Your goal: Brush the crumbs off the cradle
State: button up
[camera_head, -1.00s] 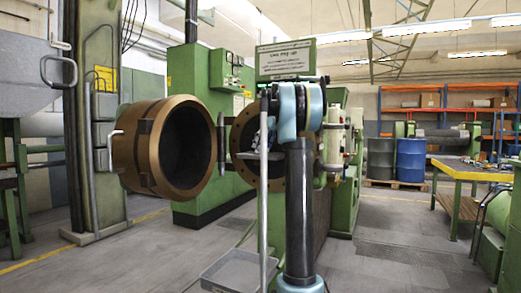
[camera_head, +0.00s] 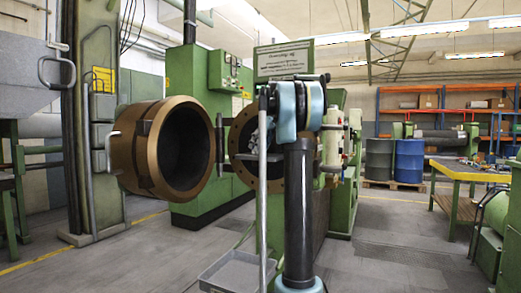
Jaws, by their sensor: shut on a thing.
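In the head view, the extruder's round flanged mouth (camera_head: 245,175) stands open behind my arm, with a dark inside. A narrow grey ledge (camera_head: 246,157) crosses it and may be the cradle, but I cannot be sure. Small pale grey shapes show above the ledge beside the upright rod; I cannot tell what they are. No crumbs can be made out. My dark and blue arm stands in front of the machine and covers the right part of the mouth. My gripper and anything in it are hidden behind the arm.
The heavy bronze ring door (camera_head: 128,150) is swung open on the left. Floor at right is clear.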

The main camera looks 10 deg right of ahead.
jog(key=shift+s+a+f, duration=0.1)
jog(key=shift+s+a, duration=0.6)
jog(key=shift+s, duration=0.25)
jog(key=shift+s+a+f, duration=0.1)
jog(key=shift+s+a, duration=0.6)
jog(key=shift+s, duration=0.2)
jog(key=shift+r, duration=0.1)
jog(key=shift+r, duration=2.95)
jog(key=shift+r, duration=0.15)
jog(key=shift+r, duration=1.35)
